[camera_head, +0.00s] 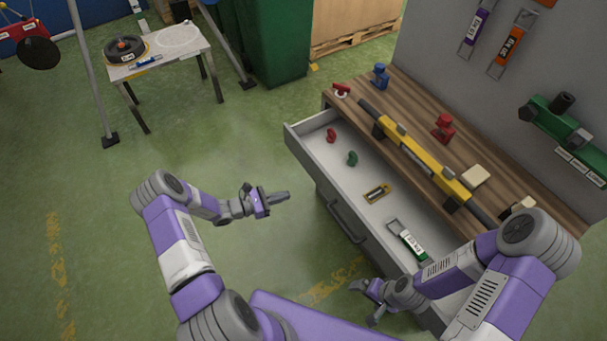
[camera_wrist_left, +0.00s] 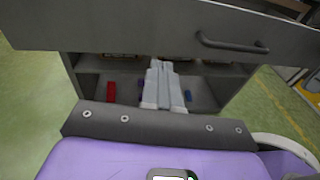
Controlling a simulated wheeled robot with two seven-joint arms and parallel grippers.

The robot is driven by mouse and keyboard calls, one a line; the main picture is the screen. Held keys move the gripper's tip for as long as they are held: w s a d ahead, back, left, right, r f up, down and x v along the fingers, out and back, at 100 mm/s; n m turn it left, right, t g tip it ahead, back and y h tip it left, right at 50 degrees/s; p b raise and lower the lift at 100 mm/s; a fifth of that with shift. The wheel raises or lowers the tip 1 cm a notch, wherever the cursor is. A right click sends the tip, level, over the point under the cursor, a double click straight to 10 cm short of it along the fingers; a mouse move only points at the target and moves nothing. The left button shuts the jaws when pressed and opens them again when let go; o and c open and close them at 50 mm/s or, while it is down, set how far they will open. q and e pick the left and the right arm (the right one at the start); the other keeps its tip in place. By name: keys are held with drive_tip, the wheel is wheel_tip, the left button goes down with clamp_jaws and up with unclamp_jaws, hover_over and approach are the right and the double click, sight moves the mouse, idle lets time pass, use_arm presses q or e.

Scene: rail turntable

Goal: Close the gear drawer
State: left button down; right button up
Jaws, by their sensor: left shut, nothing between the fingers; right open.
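The gear drawer (camera_head: 375,205) is pulled out from the wooden-topped workbench (camera_head: 402,110), with its inside visible. Its dark front panel (camera_wrist_left: 150,30) spans the top of the left wrist view, and its bar handle (camera_wrist_left: 232,45) is at the right there. My left gripper (camera_head: 282,196) is shut and empty, in front of the drawer's left half and apart from it. Its shut fingers (camera_wrist_left: 164,85) show in the left wrist view, below the front panel. My right gripper (camera_head: 366,297) is open and empty, low near the drawer's right end.
The drawer holds red and green pieces, a yellow-framed item (camera_head: 376,193) and a green-labelled tool (camera_head: 408,240). A long yellow tool (camera_head: 420,158) lies on the benchtop. A small table (camera_head: 160,60) stands far left. Floor left of the drawer is clear.

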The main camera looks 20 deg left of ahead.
use_arm(q)
drive_tip(key=w+a+n+t+y, duration=0.1)
drive_tip(key=w+a+n+t, duration=0.15)
drive_tip(key=a, duration=0.25)
drive_tip(key=b, duration=0.3)
approach(311, 165)
drive_tip(key=shift+t, duration=0.35)
drive_tip(key=x, duration=0.7)
drive_tip(key=shift+s+f, duration=0.1)
drive_tip(key=shift+f, duration=0.05)
use_arm(e)
wheel_tip(311, 165, down, 4)
drive_tip(key=shift+r, duration=0.2)
